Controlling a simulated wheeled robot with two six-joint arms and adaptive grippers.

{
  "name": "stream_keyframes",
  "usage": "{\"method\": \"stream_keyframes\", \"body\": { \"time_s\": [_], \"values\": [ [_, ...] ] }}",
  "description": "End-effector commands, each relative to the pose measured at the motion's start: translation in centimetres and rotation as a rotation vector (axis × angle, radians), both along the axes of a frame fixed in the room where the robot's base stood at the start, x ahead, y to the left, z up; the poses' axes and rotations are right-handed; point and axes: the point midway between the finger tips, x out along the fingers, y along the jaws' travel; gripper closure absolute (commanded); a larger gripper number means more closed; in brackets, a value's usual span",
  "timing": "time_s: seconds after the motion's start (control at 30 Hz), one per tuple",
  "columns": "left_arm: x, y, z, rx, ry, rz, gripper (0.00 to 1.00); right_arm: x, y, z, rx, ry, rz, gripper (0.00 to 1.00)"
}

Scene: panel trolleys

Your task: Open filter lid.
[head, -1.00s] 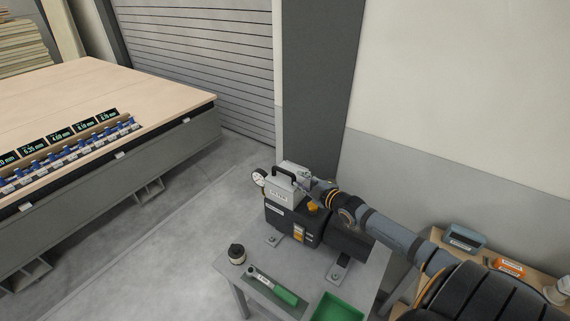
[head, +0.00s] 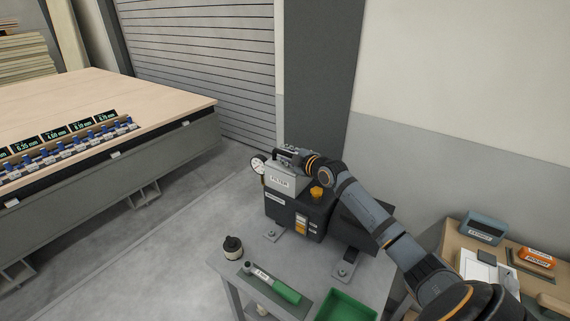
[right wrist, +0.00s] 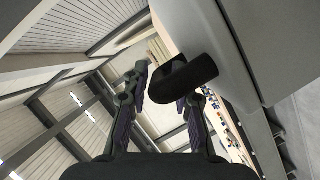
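The filter housing (head: 280,181) is a light grey box labelled FILTER on top of a black pump unit (head: 290,214). Its lid looks closed. A black handle (right wrist: 184,79) shows in the right wrist view between the two spread fingers, nearer the right one; contact is not clear. My right gripper (head: 288,155) is over the top of the housing and hides most of the handle in the head view. It looks open. My left gripper is in neither view.
The grey stand (head: 262,252) carries a dark-capped bottle (head: 233,247), a green-handled tool (head: 284,291) and a green tray (head: 346,307). A gauge (head: 258,165) sits left of the housing, an orange knob (head: 317,192) right. A wooden side table (head: 461,229) stands at right.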

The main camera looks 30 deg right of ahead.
Motion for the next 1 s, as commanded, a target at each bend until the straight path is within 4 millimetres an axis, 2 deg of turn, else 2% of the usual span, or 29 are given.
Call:
{"method": "stream_keyframes", "body": {
  "time_s": [0.1,0.3,0.5,1.0],
  "values": [
    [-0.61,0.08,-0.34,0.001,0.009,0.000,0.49,0.31,0.06,-0.02,0.001,0.000,0.001,0.74],
    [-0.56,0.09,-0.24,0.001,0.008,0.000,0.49,0.30,0.06,0.03,0.001,0.000,0.001,0.74],
    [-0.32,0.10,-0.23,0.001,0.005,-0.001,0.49,0.29,0.05,0.02,0.001,0.000,0.001,1.00],
    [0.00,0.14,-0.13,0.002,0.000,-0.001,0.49,0.29,0.00,0.22,0.015,0.006,0.000,1.00]
  ]
}}
